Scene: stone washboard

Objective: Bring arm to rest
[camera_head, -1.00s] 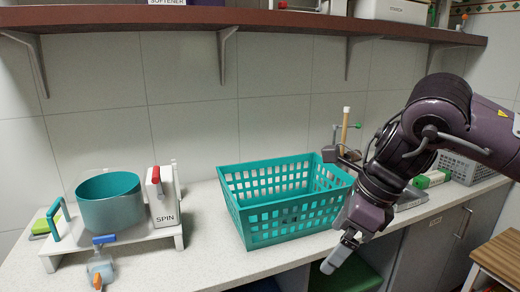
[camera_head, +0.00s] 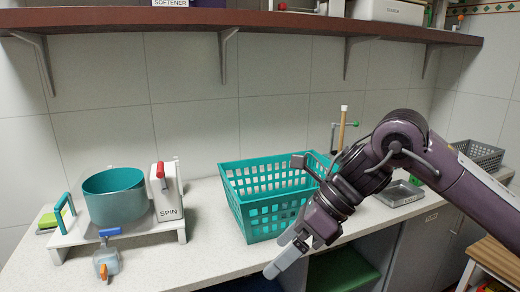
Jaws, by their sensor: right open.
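My right gripper (camera_head: 285,257) hangs in front of the counter's front edge, just below and in front of the teal basket. It points down and to the left, is open, and I see nothing held in it. My right arm (camera_head: 410,150) reaches in from the right and covers the basket's right end. My left arm and gripper do not show.
A teal perforated basket (camera_head: 262,222) stands mid-counter. At left, a white stand (camera_head: 62,244) bears a teal tub (camera_head: 114,200) and a box marked SPIN (camera_head: 168,205). A brown shelf (camera_head: 250,22) runs above. A metal tray (camera_head: 400,193) and grey basket (camera_head: 478,154) are at right.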

